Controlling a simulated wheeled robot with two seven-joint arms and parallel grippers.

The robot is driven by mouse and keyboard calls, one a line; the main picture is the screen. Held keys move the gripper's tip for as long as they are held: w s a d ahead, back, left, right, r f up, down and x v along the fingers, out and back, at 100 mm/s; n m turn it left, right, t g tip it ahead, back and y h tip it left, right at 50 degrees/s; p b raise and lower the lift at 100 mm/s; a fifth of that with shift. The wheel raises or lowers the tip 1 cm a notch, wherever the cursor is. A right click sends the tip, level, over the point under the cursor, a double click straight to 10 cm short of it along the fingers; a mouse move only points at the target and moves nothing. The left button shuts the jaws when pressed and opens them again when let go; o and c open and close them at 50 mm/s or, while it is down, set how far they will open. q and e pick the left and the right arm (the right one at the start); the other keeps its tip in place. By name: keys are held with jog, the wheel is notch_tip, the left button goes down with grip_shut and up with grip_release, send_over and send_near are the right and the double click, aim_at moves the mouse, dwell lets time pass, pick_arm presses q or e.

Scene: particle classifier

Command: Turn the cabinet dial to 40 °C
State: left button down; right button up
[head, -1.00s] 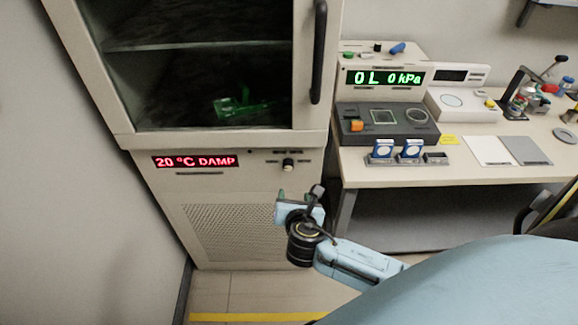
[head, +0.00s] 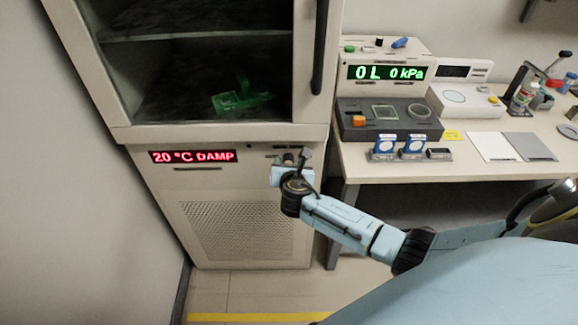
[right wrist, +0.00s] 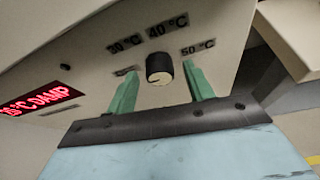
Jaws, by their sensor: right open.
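The cabinet (head: 150,185) stands at the left in the head view, its red display (head: 193,156) reading 20 °C DAMP. The black dial (right wrist: 159,68) shows in the right wrist view, with a pale mark on its lower side and labels 30 °C, 40 °C and 50 °C around it; one label at the left is partly hidden. My right gripper (right wrist: 160,92) is open, its two green fingers on either side of the dial, with gaps visible on both sides. In the head view the right gripper (head: 290,163) is at the dial and mostly covers it. My left gripper is not in view.
A glass door with a dark vertical handle (head: 320,45) is above the dial. A bench (head: 365,172) with a pressure display (head: 386,73), filter boxes and bottles stands to the right. The floor before the cabinet is clear.

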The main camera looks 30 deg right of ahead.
jog(key=shift+w, duration=0.1)
jog(key=shift+c, duration=0.4)
jog(key=c, duration=0.9)
